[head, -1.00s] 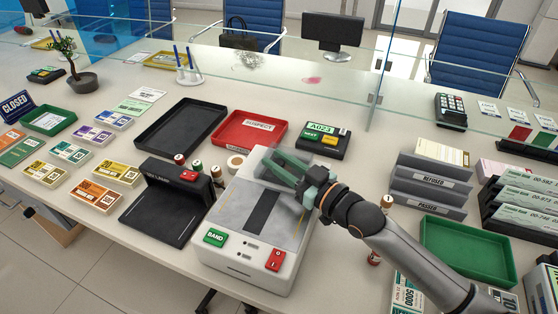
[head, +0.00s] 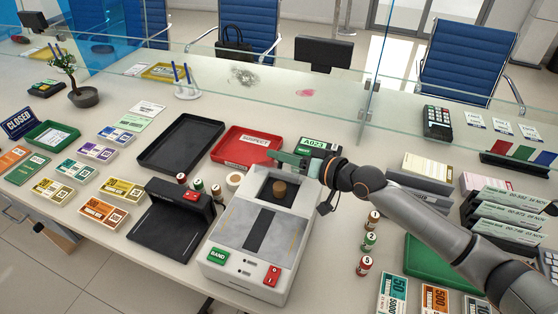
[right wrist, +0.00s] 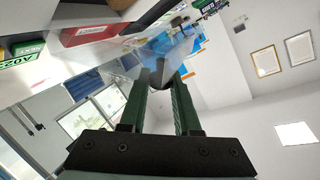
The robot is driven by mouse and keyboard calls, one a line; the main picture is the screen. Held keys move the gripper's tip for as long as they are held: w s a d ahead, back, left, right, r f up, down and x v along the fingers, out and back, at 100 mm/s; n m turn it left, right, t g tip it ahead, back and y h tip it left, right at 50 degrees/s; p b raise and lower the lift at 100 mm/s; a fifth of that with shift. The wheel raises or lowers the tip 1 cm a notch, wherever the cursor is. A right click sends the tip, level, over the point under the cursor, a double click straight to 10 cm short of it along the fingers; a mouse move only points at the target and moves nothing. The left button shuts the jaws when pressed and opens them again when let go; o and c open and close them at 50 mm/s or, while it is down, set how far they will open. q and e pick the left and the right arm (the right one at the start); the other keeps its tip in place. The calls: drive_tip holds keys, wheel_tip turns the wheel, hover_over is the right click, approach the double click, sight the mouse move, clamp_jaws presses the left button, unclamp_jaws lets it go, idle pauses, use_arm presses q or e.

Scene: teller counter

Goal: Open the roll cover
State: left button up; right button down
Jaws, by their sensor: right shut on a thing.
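The banding machine (head: 232,238) is a pale grey box with a green BAND button (head: 217,257) and a red switch (head: 272,275). Its roll compartment at the far end is open, showing a brown roll (head: 279,188) in a dark well. The roll cover is swung up at the far edge, mostly hidden behind my gripper. My right gripper (head: 288,160) is above that far edge, shut on the roll cover. In the right wrist view its green fingers close around a small dark grey piece (right wrist: 158,76). My left gripper is not in view.
A red SUSPECT tray (head: 238,150) and a number display (head: 318,144) stand close behind the machine. A black counter unit (head: 165,222) is to its left. Several small numbered rolls (head: 369,241) stand to its right, near my arm. A glass screen (head: 362,100) crosses the counter behind.

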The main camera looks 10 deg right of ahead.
drive_tip(key=w+m, duration=0.1)
drive_tip(key=w+d+g+b, duration=0.1)
drive_tip(key=w+m, duration=0.1)
drive_tip(key=shift+d+r+m+g+b, duration=0.3)
drive_tip(key=shift+d+b, duration=0.05)
drive_tip(key=shift+d, duration=0.05)
drive_tip(key=w+d+m, duration=0.1)
drive_tip(key=w+d+f+m+g+y+b, duration=0.1)
drive_tip(key=w+d+m+g+b, duration=0.1)
drive_tip(key=w, duration=0.1)
drive_tip(key=shift+f, duration=0.15)
drive_tip(key=shift+w+f, duration=0.1)
drive_tip(key=shift+f, duration=0.05)
drive_tip(key=c, duration=0.6)
unclamp_jaws()
drive_tip(key=b+v, duration=0.1)
drive_tip(key=v, duration=1.1)
drive_tip(key=shift+d, duration=0.35)
